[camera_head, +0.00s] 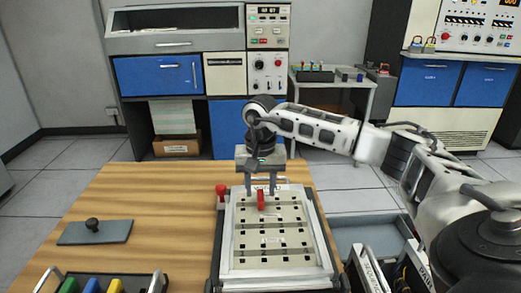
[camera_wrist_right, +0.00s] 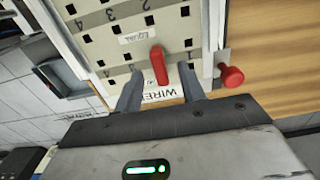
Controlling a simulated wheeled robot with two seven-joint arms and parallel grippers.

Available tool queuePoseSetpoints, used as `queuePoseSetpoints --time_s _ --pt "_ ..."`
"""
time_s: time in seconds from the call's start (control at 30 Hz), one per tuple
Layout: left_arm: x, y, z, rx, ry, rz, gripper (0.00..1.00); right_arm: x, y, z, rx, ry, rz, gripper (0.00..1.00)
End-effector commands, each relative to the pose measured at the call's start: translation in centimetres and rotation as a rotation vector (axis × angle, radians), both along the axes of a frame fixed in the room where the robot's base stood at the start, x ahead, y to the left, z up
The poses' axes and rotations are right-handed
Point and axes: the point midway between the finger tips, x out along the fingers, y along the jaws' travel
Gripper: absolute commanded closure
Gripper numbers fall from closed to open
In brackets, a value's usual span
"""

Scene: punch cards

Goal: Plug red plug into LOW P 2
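The punch board (camera_head: 228,245) lies on the wooden table, with rows of square holes and printed labels; it also fills the top of the right wrist view (camera_wrist_right: 118,25). The red plug (camera_head: 260,200) stands in the row nearest the board's far edge. In the right wrist view the red plug (camera_wrist_right: 159,66) rises between my fingertips. My right gripper (camera_head: 261,191) is over that far edge, its fingers apart, with a visible gap on each side of the plug. The plug's foot and exact hole are hard to make out. I cannot read a LOW P label. My left gripper is not in view.
A red knob (camera_head: 221,189) stands at the board's far left corner, close to my right gripper. A grey plate with a black knob (camera_head: 93,232) lies left on the table. A tray with coloured blocks (camera_head: 92,285) is at the front left. The table between is clear.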

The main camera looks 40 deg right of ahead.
Motion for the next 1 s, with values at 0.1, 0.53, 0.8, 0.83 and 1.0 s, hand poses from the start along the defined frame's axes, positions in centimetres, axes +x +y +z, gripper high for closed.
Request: queuePoseSetpoints --time_s 0.1,0.53,0.8,0.83,1.0 --pt "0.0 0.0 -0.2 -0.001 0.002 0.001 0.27 0.1 0.0 3.0 0.000 -0.006 0.000 0.60" --pt "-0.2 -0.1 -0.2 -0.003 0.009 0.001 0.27 0.0 0.0 12.4 -0.001 -0.002 0.000 0.60" --pt "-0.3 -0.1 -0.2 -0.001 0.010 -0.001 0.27 0.0 0.0 14.1 0.000 0.001 0.001 0.60" --pt "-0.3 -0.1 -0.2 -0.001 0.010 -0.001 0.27 0.0 0.0 14.1 0.000 0.001 0.001 0.60" --pt "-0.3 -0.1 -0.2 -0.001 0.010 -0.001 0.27 0.0 0.0 14.1 0.000 0.001 0.001 0.60"
